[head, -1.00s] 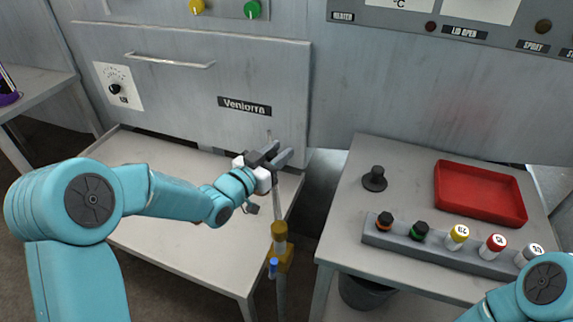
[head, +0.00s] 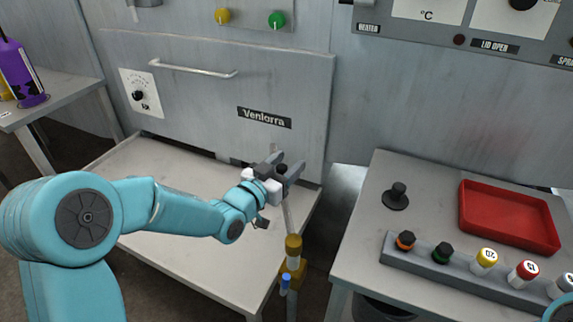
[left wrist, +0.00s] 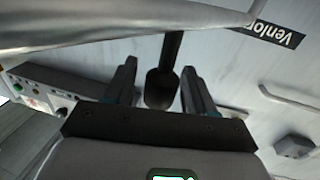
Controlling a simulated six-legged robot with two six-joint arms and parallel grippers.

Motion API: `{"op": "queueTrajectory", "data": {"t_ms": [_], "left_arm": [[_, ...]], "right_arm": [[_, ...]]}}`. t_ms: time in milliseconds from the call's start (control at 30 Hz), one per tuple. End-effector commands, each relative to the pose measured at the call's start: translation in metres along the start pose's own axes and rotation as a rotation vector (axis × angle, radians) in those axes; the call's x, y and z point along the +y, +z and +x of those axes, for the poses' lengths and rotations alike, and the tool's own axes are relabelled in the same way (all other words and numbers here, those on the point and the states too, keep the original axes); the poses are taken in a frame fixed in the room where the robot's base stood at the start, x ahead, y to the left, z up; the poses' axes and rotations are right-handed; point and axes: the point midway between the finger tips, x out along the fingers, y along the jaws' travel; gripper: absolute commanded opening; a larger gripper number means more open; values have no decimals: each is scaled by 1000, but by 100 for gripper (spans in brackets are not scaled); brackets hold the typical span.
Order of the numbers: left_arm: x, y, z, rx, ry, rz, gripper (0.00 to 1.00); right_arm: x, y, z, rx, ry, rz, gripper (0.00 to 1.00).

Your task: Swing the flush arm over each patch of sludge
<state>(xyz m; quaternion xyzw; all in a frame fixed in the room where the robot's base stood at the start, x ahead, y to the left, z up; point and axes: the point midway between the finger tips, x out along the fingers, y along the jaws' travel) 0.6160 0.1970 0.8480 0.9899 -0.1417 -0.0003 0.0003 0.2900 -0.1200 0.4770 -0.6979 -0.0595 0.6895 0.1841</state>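The flush arm (head: 293,247) is probably the thin upright pole with a brass fitting and a small blue part, between the two tables. My left gripper (head: 287,163) is at the pole's upper end, in front of the grey machine. In the left wrist view its two fingers (left wrist: 160,85) stand apart on either side of a dark rounded handle (left wrist: 161,88). A gap shows beside the handle at the left finger; contact at the right finger is unclear. I cannot make out any sludge patch. My right gripper is out of view.
A pale table (head: 165,245) lies below my left arm. The right table (head: 365,245) bears a red tray (head: 508,240), a black knob (head: 396,197) and a rack (head: 398,255) of several capped vials. A purple bottle (head: 22,75) stands at far left.

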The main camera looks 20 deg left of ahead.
Motion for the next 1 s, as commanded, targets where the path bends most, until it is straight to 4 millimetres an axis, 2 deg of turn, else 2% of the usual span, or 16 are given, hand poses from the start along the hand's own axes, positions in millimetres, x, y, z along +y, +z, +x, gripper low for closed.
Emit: {"op": "queueTrajectory", "data": {"t_ms": [200,333,467,800,833,900,1000], "left_arm": [[0,0,-1,1,1,0,55],[0,0,-14,1,0,1,55],[-1,0,-43,1,-3,0,55],[-1,0,-135,0,-5,1,55],[-1,1,-142,1,-5,1,55],[-1,5,-147,7,-1,3,55],[0,4,-155,4,0,2,55]], "right_arm": [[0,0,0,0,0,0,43],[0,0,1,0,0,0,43],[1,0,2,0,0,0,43],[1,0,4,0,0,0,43],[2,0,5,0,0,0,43],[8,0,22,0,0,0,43],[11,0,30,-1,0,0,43]]}}
